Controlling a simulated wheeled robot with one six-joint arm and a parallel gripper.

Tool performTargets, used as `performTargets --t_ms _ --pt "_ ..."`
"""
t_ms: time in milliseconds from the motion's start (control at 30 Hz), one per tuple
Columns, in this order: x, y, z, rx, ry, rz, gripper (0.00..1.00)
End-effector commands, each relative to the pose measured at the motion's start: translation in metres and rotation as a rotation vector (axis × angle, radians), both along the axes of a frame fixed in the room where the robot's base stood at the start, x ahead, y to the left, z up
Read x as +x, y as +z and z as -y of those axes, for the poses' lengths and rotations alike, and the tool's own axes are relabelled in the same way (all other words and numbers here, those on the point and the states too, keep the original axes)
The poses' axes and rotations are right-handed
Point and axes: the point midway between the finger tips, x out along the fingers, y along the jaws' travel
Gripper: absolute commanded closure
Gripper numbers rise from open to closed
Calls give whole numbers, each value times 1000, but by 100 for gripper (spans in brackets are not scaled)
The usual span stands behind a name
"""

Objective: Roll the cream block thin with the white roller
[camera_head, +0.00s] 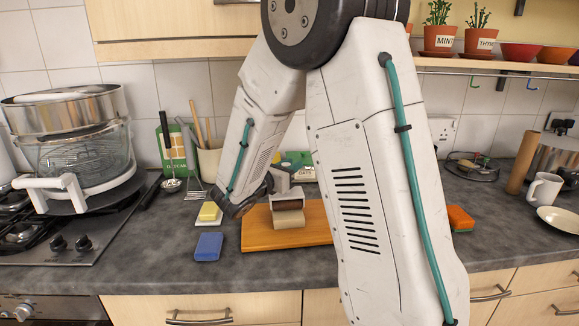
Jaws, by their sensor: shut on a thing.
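A wooden board (270,238) lies on the dark worktop in the middle. The cream block (288,218) lies on the board, with its front face toward me. My gripper (286,196) is above the board, behind and over the block, and is shut on the roller (289,204). The roller looks shaded and brownish from here and lies low at the block's top. I cannot tell whether the roller presses on the block or just clears it. My arm hides the right part of the board, and the fingertips are mostly hidden.
A yellow block on a white dish (209,213) and a blue sponge (208,246) lie left of the board. An orange sponge (460,218) lies to the right. Utensils and a cream pot (208,162) stand behind. A hob with a steamer (70,150) fills the left.

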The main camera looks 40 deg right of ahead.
Motion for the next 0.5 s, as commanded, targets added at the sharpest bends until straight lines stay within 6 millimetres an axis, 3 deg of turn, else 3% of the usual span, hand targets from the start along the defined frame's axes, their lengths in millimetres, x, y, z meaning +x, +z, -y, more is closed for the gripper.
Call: performTargets --t_ms 500 --pt "-26 1 -16 1 2 -4 100"
